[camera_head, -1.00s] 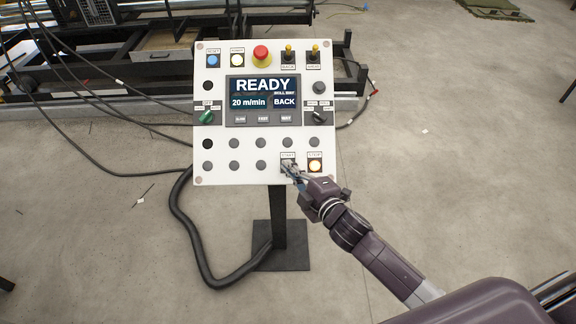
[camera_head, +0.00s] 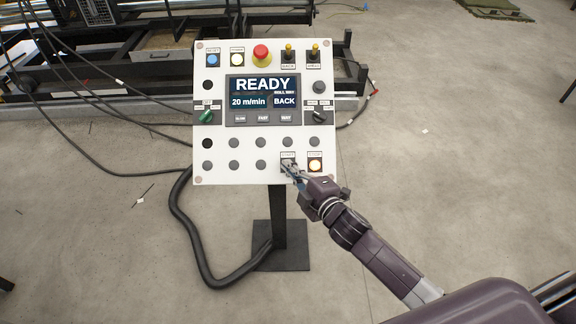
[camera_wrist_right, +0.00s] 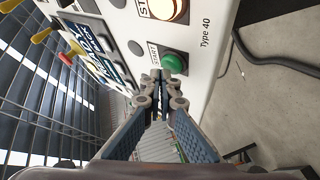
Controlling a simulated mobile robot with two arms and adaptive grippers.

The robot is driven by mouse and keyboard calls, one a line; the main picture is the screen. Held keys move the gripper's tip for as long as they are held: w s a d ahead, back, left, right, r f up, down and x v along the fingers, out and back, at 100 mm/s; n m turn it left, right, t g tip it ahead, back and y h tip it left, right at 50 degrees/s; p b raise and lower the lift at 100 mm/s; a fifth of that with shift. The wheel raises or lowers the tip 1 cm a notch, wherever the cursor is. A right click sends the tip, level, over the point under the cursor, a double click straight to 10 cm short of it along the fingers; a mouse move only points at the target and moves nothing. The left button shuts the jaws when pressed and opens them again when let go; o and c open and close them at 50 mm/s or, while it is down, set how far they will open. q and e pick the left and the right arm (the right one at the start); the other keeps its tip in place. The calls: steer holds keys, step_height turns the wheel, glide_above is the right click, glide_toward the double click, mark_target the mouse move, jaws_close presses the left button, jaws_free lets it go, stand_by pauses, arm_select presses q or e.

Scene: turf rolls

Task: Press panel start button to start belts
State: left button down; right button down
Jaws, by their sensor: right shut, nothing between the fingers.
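The white control panel (camera_head: 213,175) stands on a dark post. Its screen (camera_head: 263,92) reads READY, 20 m/min and BACK. The start button, under a START label at the panel's lower right, is mostly hidden by my right gripper (camera_head: 289,168) in the head view. In the right wrist view the green start button (camera_wrist_right: 173,62) shows just beyond the closed fingertips of my right gripper (camera_wrist_right: 160,76). I cannot tell whether they touch it. The stop button (camera_head: 315,166) beside it is lit orange-white. My left gripper is not in view.
A red emergency button (camera_head: 261,54) and a lit white button (camera_head: 237,60) sit along the panel's top. A thick black cable (camera_head: 183,220) loops on the floor left of the post. Dark machine frames (camera_head: 120,75) stand behind.

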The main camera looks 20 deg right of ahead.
steer(key=shift+w+d+f, duration=0.1)
steer(key=shift+w+f, duration=0.15)
steer(key=shift+f, duration=0.1)
stand_by(0.7)
stand_by(0.4)
steer(key=shift+s+r+p, duration=0.55)
steer(key=shift+r+p, duration=0.05)
steer(key=shift+r, duration=0.05)
steer(key=s+r+p, duration=0.1)
steer(key=r+p, duration=0.1)
steer(key=s+a+r+p, duration=0.1)
steer(key=s+r+p, duration=0.1)
steer(key=shift+a, duration=0.1)
steer(key=shift+f, duration=0.1)
stand_by(0.8)
